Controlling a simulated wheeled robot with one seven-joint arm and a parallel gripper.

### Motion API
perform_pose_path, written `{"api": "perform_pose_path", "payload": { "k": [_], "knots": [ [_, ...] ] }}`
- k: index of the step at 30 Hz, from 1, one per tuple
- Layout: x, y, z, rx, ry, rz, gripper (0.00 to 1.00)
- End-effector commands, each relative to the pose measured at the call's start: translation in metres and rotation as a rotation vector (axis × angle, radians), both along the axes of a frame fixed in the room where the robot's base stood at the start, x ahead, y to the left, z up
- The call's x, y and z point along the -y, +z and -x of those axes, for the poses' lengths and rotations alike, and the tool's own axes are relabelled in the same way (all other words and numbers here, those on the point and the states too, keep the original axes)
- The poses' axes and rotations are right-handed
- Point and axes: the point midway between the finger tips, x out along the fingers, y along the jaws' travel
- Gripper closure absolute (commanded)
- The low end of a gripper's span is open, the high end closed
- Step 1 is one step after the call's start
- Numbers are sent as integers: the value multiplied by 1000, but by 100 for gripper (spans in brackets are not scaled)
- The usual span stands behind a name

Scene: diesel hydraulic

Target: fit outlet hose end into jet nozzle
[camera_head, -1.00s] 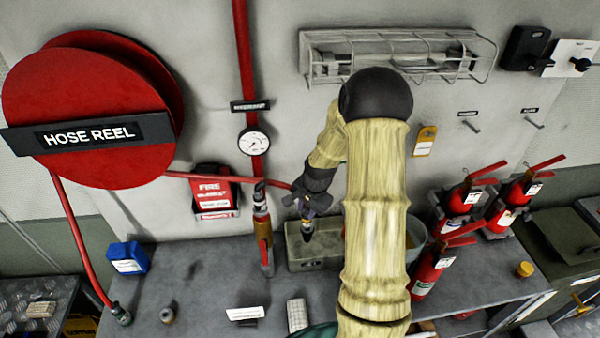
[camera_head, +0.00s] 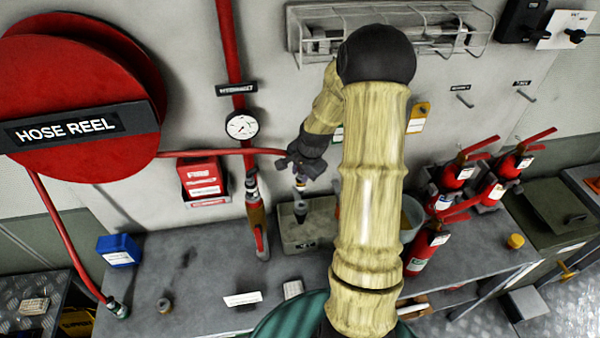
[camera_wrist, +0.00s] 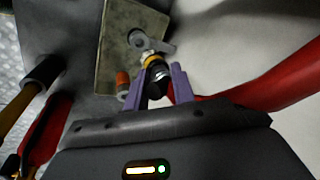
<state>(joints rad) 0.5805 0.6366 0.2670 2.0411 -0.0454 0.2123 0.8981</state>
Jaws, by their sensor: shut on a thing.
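My gripper (camera_head: 301,182) hangs over the grey box (camera_head: 318,239) on the bench. In the wrist view its purple fingers (camera_wrist: 164,84) are shut on the outlet hose end (camera_wrist: 156,68), a metal fitting with yellow and black bands. The red hose (camera_head: 230,153) runs from the reel to my gripper. A dark tapered piece, seemingly the jet nozzle (camera_head: 300,213), stands upright at the box just below the held fitting. In the head view they look slightly apart. In the wrist view a grey ringed part (camera_wrist: 138,38) lies beyond the fitting; whether they touch is unclear.
A red vertical pipe with a gauge (camera_head: 241,125) and a lever valve (camera_head: 257,225) stands left of the box. A pale bucket (camera_head: 411,222) and several red extinguishers (camera_head: 427,248) are at right.

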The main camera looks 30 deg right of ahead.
Motion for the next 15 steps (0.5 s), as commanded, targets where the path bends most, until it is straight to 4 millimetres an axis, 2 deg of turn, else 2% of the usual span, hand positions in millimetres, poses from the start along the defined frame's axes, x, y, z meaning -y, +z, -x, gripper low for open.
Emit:
{"api": "perform_pose_path", "payload": {
  "k": [1,15],
  "knots": [
    [0,-8,0,-1,1,0,100],
    [-4,-44,-1,-2,8,0,100]
  ]
}}
